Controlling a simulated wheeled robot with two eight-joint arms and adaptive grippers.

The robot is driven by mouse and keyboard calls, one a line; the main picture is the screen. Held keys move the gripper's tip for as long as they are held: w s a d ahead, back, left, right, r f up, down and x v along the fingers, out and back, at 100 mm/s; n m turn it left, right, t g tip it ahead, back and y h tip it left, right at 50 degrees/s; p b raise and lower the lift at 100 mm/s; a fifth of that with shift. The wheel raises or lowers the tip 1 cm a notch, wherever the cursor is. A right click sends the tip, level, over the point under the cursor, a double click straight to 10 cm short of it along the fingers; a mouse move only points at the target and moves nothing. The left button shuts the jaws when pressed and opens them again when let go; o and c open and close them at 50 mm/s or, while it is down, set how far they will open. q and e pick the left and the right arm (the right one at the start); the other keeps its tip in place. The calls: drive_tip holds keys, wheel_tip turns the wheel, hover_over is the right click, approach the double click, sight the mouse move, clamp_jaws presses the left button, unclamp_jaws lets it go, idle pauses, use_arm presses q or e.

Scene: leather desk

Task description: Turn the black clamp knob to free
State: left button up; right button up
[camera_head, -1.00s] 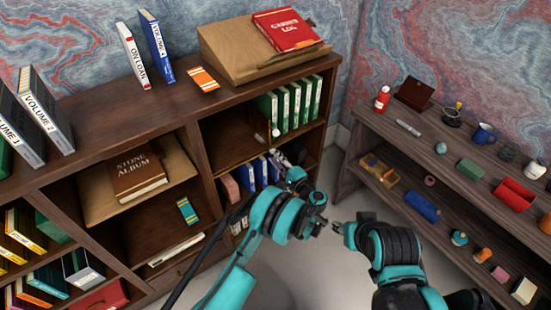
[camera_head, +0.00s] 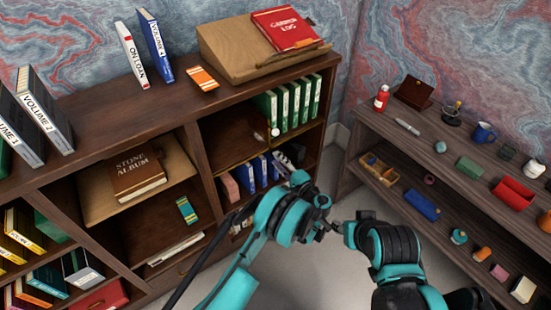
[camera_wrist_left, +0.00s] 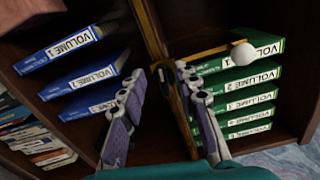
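The ball also shows in the head view (camera_head: 275,132). My left gripper (camera_wrist_left: 161,74) is open, its fingers spread on either side of the bar; the right finger hides where rod and bar come closest. In the head view this gripper (camera_head: 284,162) is partly hidden by its wrist. My right gripper (camera_head: 334,227) is low beside the left arm, its jaws unclear.
Green volumes (camera_wrist_left: 249,101) stand right of the bar and blue volumes (camera_wrist_left: 82,75) left of it, close to the fingers. Shelf boards lie above and below. A side shelf (camera_head: 400,152) with small items stands at right; the floor gap between is partly clear.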

use_arm(q)
drive_tip(key=v, duration=0.5)
drive_tip(key=shift+s, duration=0.15)
drive_tip(key=shift+r, duration=0.1)
drive_tip(key=w+a+r+n+g+h, duration=0.15)
drive_tip(key=a+r+g, duration=0.25)
drive_tip(key=a+r, duration=0.55)
drive_tip(key=s+a+r+n+g+h, duration=0.2)
drive_tip(key=s+a+r+n+h, duration=0.15)
drive_tip(key=s+a+r, duration=0.4)
drive_tip(key=s+a+n+h, duration=0.2)
drive_tip(key=s+n, duration=0.1)
drive_tip(key=s, duration=1)
drive_tip(key=s+a+n+g+h, duration=0.1)
drive_tip(key=s+a+n+h, duration=0.1)
drive_tip(key=s, duration=1.1)
drive_tip(key=shift+a+r+n+h, duration=0.15)
drive_tip(key=shift+r+n+h, duration=0.15)
drive_tip(key=shift+n+h, duration=0.65)
